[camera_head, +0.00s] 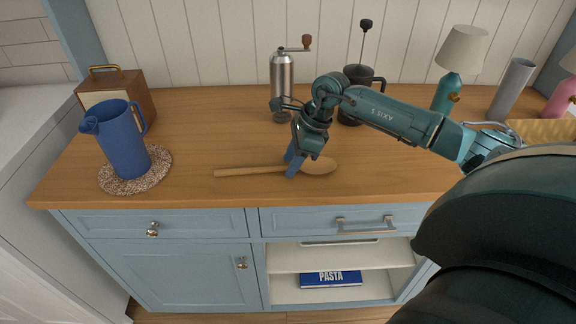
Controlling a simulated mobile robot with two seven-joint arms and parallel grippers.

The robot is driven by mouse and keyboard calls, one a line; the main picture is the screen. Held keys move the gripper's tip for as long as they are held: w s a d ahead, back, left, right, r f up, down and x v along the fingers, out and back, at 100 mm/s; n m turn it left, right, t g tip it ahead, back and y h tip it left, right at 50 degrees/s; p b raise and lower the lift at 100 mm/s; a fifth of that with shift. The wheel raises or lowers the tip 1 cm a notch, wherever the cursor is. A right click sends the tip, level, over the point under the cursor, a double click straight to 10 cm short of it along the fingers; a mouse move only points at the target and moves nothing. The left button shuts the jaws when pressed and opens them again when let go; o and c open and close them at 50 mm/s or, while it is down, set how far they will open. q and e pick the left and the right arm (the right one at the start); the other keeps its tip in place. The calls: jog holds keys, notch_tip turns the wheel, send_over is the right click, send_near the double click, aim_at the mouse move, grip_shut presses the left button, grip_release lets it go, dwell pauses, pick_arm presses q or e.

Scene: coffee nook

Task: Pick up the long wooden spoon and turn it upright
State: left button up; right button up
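The long wooden spoon (245,171) lies flat on the wooden counter, near its front edge. Its handle points left and its bowl (321,167) lies to the right. My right gripper (291,166) reaches down from the right, with its blue fingertips at the spoon's handle close to the bowl. The fingers look to be on either side of the handle, but I cannot tell whether they press on it. The spoon still rests along the counter. My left gripper is not in view.
A blue pitcher (122,142) stands on a woven mat (159,160) at the left, before a wooden box (137,88). A steel grinder (282,82) and a dark French press (352,117) stand behind my gripper. Lamps stand farther right. The counter's left middle is clear.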

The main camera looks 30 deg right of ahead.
jog(key=shift+c, duration=0.6)
grip_shut()
